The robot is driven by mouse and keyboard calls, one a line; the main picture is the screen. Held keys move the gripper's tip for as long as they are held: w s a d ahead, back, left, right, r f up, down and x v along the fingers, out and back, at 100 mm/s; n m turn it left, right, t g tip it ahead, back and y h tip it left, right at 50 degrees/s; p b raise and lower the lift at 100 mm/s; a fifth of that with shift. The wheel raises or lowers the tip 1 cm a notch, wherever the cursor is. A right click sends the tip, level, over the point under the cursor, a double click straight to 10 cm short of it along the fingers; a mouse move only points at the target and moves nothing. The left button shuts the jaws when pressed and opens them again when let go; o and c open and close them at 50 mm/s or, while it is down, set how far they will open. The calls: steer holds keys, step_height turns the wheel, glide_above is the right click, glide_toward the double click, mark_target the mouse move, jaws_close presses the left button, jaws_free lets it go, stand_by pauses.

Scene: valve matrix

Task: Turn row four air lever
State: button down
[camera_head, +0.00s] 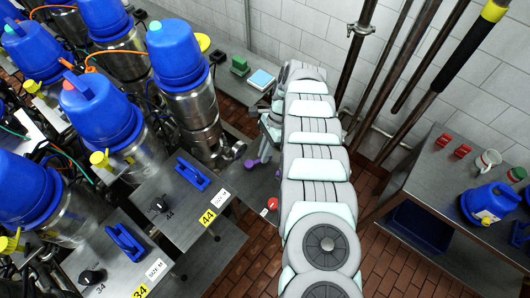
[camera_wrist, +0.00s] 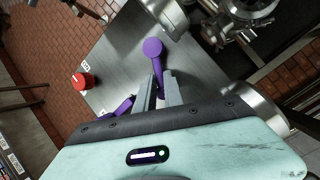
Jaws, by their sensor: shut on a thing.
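A purple lever with a round knob (camera_wrist: 153,48) rises from a grey metal panel in the wrist view. My gripper (camera_wrist: 158,92) is shut on this purple lever, its two grey fingers on either side of the lower shaft. A second purple part (camera_wrist: 119,108) lies at the left of the fingers, partly hidden by my gripper body. In the head view a purple piece (camera_head: 251,163) shows left of my arm. My arm hides much of that panel there, and I cannot make out the fingertips.
A red button (camera_wrist: 82,81) sits on the same panel, left of the lever. Steel pipe parts (camera_wrist: 247,12) stand close on the right. Panels marked 44 (camera_head: 207,217) and 34 carry blue handles (camera_head: 192,173). Blue-topped kegs (camera_head: 177,52) crowd the left; a side table (camera_head: 437,188) stands right.

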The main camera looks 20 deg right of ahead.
steer(key=c, duration=1.5)
jaws_free()
steer(key=shift+o, duration=0.2)
steer(key=shift+r, duration=0.15)
